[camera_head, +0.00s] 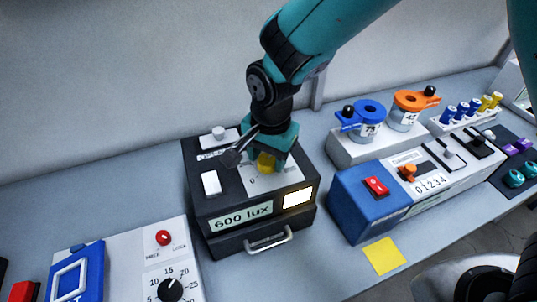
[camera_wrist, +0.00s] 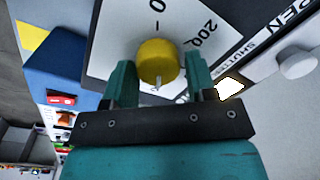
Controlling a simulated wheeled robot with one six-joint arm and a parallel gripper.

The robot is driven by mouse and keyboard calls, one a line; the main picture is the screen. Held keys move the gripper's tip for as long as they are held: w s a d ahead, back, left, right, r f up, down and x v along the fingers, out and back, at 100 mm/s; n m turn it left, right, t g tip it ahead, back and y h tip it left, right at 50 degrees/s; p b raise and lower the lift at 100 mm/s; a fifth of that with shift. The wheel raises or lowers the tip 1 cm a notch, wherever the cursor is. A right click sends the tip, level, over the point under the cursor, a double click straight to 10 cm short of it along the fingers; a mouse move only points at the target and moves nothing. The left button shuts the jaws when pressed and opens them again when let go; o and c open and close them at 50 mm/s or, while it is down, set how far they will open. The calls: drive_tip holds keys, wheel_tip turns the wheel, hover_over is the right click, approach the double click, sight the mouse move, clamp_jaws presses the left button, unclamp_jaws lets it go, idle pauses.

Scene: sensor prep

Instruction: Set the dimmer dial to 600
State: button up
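The yellow dimmer dial (camera_head: 266,162) sits on a white scale plate on top of a black box (camera_head: 250,235) labelled "600 lux". In the wrist view, the dial (camera_wrist: 158,58) has "0" above it and "200" to its upper right. A pale pointer mark on the dial faces the bottom of that picture. Other scale numbers are hidden by my gripper. My gripper (camera_wrist: 161,72) is over the dial, with one finger on each side. A thin gap shows at the right finger; contact at the left finger is unclear. In the head view, my gripper (camera_head: 268,150) partly covers the dial.
A lit panel (camera_head: 298,197) and a drawer handle (camera_head: 268,240) are on the box front. A white switch (camera_head: 211,182) and a white knob (camera_head: 218,133) flank the scale. A blue-ended unit with a red switch (camera_head: 376,186) stands right; a panel with a black dial (camera_head: 170,290) stands left.

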sight(273, 160)
drive_tip(key=shift+o, duration=1.1)
wheel_tip(273, 160, up, 17)
drive_tip(key=b, duration=0.3)
drive_tip(key=shift+s+d+r, duration=0.2)
drive_tip(key=shift+s+d, duration=0.1)
drive_tip(key=shift+d, duration=0.1)
drive_tip(key=s+d+f+n+y, duration=0.1)
drive_tip(key=s+d+f+n, duration=0.1)
drive_tip(key=s+d+n, duration=0.3)
drive_tip(key=s+d+f+n+y, duration=0.1)
drive_tip(key=s+d+n+y, duration=0.1)
drive_tip(key=s+d+n, duration=0.3)
drive_tip(key=s+n, duration=0.3)
drive_tip(key=s, duration=0.3)
drive_tip(key=shift+d+f+n+y, duration=0.3)
drive_tip(key=shift+f+n, duration=0.05)
drive_tip(key=shift+n, duration=0.05)
drive_tip(key=shift+c, duration=0.5)
